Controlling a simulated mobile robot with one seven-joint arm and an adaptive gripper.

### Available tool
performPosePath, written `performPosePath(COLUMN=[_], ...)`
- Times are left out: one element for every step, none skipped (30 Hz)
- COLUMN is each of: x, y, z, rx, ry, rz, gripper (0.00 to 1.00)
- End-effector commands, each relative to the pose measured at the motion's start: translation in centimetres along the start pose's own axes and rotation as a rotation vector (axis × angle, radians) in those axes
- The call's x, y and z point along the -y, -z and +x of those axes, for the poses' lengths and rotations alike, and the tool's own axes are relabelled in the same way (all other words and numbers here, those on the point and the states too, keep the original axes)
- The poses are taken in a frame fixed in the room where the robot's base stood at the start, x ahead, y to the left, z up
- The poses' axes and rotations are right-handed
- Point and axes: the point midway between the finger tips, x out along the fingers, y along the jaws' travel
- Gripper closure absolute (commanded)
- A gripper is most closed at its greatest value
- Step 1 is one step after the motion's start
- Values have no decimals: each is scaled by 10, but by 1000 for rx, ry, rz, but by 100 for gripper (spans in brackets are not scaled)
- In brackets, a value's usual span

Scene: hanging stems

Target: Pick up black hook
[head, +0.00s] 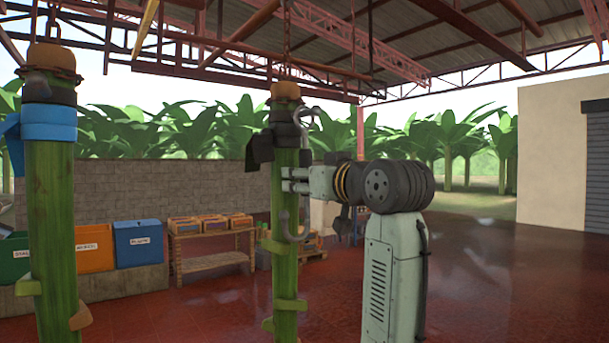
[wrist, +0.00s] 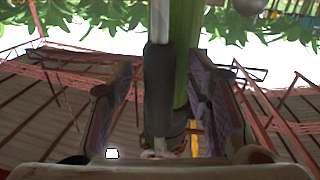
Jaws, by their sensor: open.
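The hook is a long grey rod with curved ends. Its upper curve (head: 314,114) shows beside the middle hanging stem (head: 285,290) in the head view, and its lower curve (head: 287,228) shows below my gripper (head: 289,180). In the wrist view its black sleeve (wrist: 158,88) stands lengthwise between my two open fingers, with the green stem (wrist: 185,45) just behind and to the right. My gripper (wrist: 162,105) is open, with a gap on each side of the sleeve. The hook's middle is hidden by my gripper in the head view.
A second hanging stem (head: 50,220) with a blue band (head: 48,123) is at the left. Behind are labelled bins (head: 139,243) and a wooden rack (head: 212,252) with crates. The red floor at the right is clear.

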Motion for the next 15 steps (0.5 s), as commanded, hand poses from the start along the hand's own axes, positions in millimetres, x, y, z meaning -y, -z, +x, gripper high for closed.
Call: performPosePath(x=[0,0,0,0,0,0,0,0,0,0,0,0,0,0,0], y=[-1,-1,-1,-1,-1,-1,-1,-1,0,0,0,0,0,0,0], z=[0,0,0,-1,-1,-1,-1,-1,-1,-1,-1,-1,-1,-1,-1], rx=[0,0,0,0,0,0,0,0,0,0,0,0,0,0,0], ry=[0,0,0,0,0,0,0,-1,0,0,0,-1,0,-1,-1], rz=[0,0,0,0,0,0,0,0,0,0,0,0,0,0,0], gripper=[55,55,55,57,59,62,64,66,69,71,73,75,77,79,82])
